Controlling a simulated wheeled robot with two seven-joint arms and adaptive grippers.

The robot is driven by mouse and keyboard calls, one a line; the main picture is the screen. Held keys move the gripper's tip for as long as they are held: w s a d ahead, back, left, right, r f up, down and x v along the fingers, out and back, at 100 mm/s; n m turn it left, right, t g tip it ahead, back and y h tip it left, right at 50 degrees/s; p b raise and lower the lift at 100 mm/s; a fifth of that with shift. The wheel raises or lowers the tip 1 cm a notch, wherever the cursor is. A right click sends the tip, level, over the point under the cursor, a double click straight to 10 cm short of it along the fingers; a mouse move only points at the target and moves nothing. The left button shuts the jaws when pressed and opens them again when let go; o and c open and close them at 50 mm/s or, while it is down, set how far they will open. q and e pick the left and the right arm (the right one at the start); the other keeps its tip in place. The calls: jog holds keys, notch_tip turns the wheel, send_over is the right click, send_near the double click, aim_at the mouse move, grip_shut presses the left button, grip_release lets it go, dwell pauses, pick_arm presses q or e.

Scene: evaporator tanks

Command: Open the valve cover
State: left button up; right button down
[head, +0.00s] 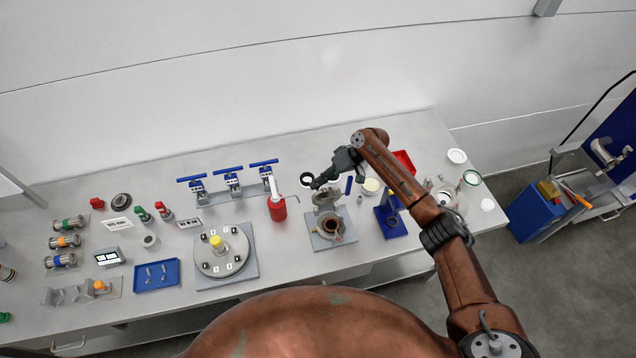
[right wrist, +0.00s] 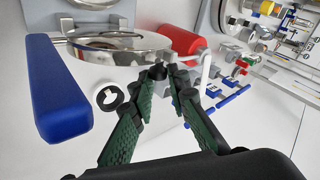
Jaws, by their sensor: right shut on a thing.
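The valve (head: 331,240) stands on a grey plate on the table. Its round metal cover (head: 325,197) is raised at the back, tilted away from the body, and the round opening shows in front of it. My right gripper (head: 317,185) is at the far edge of the cover. In the right wrist view, the fingertips (right wrist: 158,73) are shut on a small dark knob at the rim of the shiny cover (right wrist: 118,42). My left gripper is not in view.
A round plate with a yellow knob (head: 216,241) is further left.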

jog(key=c, duration=1.9)
grip_release()
jog(key=shift+d+f, duration=0.25)
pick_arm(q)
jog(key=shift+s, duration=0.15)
pick_arm(e)
jog(key=shift+r, duration=0.1)
jog(key=v, duration=1.2)
